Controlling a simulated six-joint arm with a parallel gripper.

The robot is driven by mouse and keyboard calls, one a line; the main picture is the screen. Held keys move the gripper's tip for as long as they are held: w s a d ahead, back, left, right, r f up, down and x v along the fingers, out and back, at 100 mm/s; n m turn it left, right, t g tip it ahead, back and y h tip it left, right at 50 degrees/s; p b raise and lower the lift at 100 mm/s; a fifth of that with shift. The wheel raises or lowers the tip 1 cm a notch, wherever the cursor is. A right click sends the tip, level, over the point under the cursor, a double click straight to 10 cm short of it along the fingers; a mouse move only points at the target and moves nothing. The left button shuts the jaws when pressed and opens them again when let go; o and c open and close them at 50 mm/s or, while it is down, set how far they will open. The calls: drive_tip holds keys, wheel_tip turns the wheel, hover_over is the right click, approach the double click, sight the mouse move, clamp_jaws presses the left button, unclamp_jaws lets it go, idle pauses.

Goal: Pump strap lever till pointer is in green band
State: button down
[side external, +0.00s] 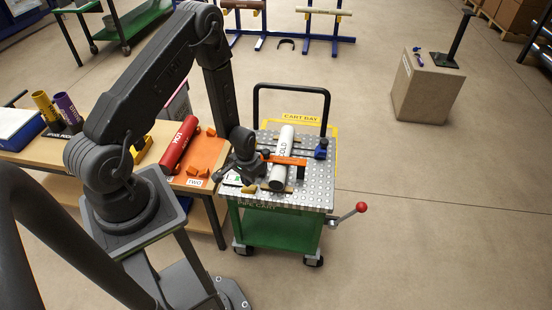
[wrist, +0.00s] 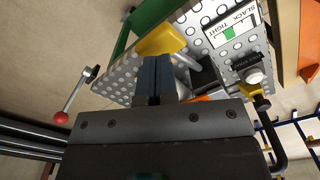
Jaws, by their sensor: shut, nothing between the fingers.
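A white pipe (side external: 284,150) with dark lettering lies across the perforated metal top of a green cart (side external: 315,185). An orange strap (side external: 285,159) crosses over it. My gripper (side external: 247,170) is low over the left part of the cart top, beside the pipe. In the wrist view my gripper's fingers (wrist: 157,75) are shut together and empty, close to a yellow block (wrist: 160,38). A white SLACK/TIGHT gauge (wrist: 232,27) has a green band; I cannot make out its pointer clearly. I cannot tell which part is the strap lever; black parts (wrist: 205,73) show beside the fingers.
A red-knobbed lever (side external: 348,215) sticks out from the cart's right front side. A blue fitting (side external: 321,148) sits at the cart top's right.

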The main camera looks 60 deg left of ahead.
sight(249, 188)
drive_tip(key=shift+w+f, duration=0.1)
drive_tip(key=shift+f, duration=3.6)
drive_tip(key=shift+r, duration=3.75)
drive_tip(key=shift+f, duration=0.1)
drive_tip(key=shift+f, duration=3.6)
drive_tip(key=shift+r, duration=3.7)
